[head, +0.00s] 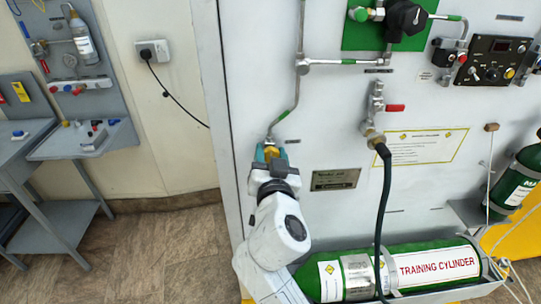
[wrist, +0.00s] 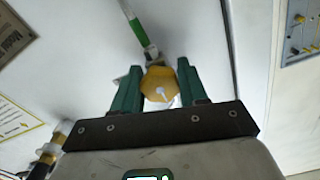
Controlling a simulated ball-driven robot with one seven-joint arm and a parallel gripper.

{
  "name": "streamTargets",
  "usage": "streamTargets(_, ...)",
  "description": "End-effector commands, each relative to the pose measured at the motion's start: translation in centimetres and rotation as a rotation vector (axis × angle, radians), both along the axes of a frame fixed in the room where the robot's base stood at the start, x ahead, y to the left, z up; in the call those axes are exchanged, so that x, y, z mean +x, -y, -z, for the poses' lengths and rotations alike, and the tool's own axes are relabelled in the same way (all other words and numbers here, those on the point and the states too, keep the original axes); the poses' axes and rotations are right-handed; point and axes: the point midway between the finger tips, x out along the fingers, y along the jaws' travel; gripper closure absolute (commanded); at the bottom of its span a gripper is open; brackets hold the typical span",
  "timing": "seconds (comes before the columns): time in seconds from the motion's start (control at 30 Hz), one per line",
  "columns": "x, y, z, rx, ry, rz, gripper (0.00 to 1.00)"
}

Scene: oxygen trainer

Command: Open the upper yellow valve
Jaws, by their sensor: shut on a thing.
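The yellow valve (wrist: 158,78) is a rounded knob with a pale centre mark, at the end of a thin pipe on the white panel. In the wrist view, my gripper (wrist: 161,86) has its two green fingers on either side of the knob, shut on it. In the head view, my gripper (head: 269,155) is at the panel's left side, where only a bit of the yellow valve (head: 270,153) shows between the fingers. My wrist hides the rest. I cannot tell from the knob how far it is turned. No second yellow valve is clear in view.
A red-handled tap (head: 394,108) with a black hose (head: 386,190) hangs right of my arm. A green training cylinder (head: 412,250) lies in a tray below. The panel's left edge (head: 213,120) is close to my gripper. A grey workbench (head: 85,140) stands at left, with open floor before it.

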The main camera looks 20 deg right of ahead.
Motion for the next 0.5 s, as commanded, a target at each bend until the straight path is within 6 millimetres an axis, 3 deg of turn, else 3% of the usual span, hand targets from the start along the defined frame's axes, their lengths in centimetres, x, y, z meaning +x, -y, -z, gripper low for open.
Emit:
streamTargets(0.27,-0.01,0.01,0.2,-0.027,-0.012,0.0,0.88)
streamTargets(0.5,-0.04,0.01,0.26,-0.23,-0.079,-0.002,0.88)
